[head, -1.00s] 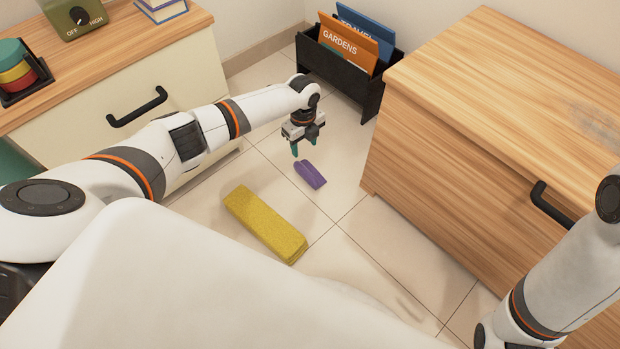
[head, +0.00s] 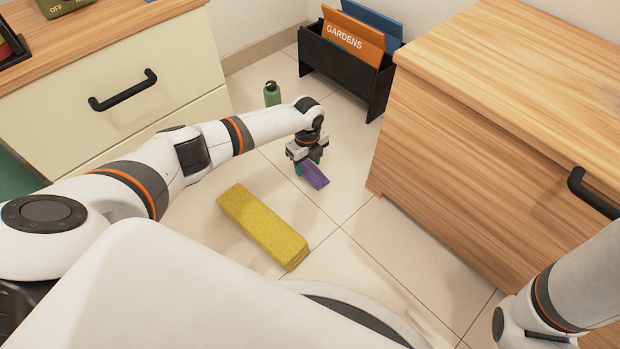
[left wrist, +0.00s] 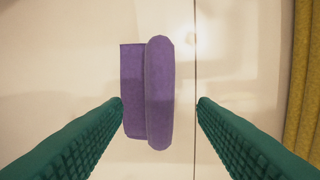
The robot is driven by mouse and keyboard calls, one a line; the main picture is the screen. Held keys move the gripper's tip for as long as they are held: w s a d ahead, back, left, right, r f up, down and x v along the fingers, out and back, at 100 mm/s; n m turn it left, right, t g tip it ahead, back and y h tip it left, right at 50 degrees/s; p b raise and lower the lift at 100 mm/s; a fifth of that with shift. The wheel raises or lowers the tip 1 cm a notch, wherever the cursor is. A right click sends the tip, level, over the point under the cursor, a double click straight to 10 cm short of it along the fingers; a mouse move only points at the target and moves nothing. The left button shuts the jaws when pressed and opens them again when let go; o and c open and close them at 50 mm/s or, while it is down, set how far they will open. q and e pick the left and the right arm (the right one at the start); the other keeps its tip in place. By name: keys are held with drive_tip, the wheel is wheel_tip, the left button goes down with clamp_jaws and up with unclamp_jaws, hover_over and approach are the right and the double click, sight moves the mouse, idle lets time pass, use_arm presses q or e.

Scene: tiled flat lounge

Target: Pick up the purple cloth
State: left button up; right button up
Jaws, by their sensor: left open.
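The purple cloth (head: 315,175) lies folded on the tiled floor, below my left gripper (head: 308,168). In the left wrist view the cloth (left wrist: 159,92) shows a flat part and a thicker rolled part. My left gripper (left wrist: 160,100) is open there, its green ribbed fingers on either side of the cloth's near end. The left finger's tip is close to the cloth's flat edge; a gap shows at the right finger. I cannot tell whether they touch. Part of the cloth is hidden by the gripper in the head view. My right gripper is out of view.
A folded yellow cloth (head: 262,227) lies on the floor nearer to me. A green bottle (head: 272,95) stands behind my left arm. A black file rack (head: 345,75) and a wooden cabinet (head: 480,130) bound the floor. A cream drawer unit (head: 150,100) stands left.

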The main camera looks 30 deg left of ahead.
use_arm(q)
wheel_tip(320, 180, down, 2)
drive_tip(key=shift+f+b, duration=0.2)
drive_tip(key=shift+b, duration=0.35)
drive_tip(key=shift+r, duration=0.1)
drive_tip(key=c, duration=1.1)
drive_tip(key=shift+r, duration=0.15)
